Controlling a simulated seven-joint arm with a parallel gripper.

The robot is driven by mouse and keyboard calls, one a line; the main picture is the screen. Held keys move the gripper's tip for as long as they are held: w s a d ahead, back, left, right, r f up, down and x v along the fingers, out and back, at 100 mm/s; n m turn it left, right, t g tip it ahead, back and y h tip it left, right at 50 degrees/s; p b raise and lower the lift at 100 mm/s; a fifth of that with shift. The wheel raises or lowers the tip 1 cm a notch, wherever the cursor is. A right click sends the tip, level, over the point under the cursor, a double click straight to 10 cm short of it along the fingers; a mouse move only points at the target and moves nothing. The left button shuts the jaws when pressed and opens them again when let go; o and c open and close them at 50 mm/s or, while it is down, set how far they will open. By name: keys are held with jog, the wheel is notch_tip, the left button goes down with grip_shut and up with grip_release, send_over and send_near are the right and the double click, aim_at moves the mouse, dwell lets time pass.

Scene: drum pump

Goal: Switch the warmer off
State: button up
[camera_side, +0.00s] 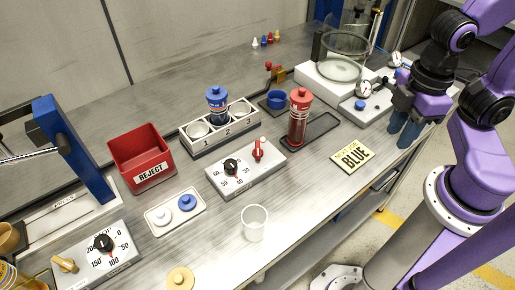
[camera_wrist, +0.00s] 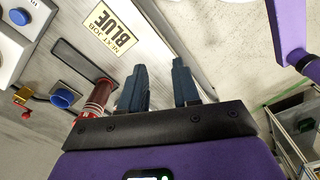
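No part is labelled as a warmer, so I cannot tell which unit it is. A grey control box (camera_side: 246,168) at mid-bench has a black numbered dial (camera_side: 231,166) and a red lever knob (camera_side: 258,150). A second box (camera_side: 97,262) at the front left has a black dial marked up to 200 (camera_side: 103,242) and a wooden-coloured handle (camera_side: 65,265). My gripper (camera_side: 404,132) is at the right, beyond the bench's front edge and apart from both boxes. In the wrist view my gripper (camera_wrist: 160,88) has its two dark fingers apart, with nothing between them.
A red bottle (camera_side: 298,120) stands on a dark tray (camera_side: 325,127). A blue-capped bottle (camera_side: 217,106) sits in the numbered rack (camera_side: 200,150). A "BLUE" card (camera_side: 352,156), clear cup (camera_side: 255,223), red reject bin (camera_side: 140,157) and blue-button panel (camera_side: 375,108) are also on the bench.

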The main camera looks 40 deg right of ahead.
jog(key=shift+w+a, duration=0.1)
grip_shut()
jog(key=w+a+r+m+h, duration=0.2)
jog(key=w+a+m, duration=1.4)
jog(key=w+m, duration=0.1)
jog(key=w+a+f+m+g+h, duration=0.1)
jog(key=w+a+f+m, duration=0.2)
jog(key=m, duration=0.7)
jog(key=w+a+f+m+g+h, duration=0.1)
jog(key=w+a+f+m, duration=0.2)
jog(key=w+a+m, duration=0.4)
jog(key=shift+w+f+m+g, duration=0.3)
jog(key=shift+w+m, duration=0.5)
jog(key=shift+m, duration=1)
jog(key=shift+r, duration=0.1)
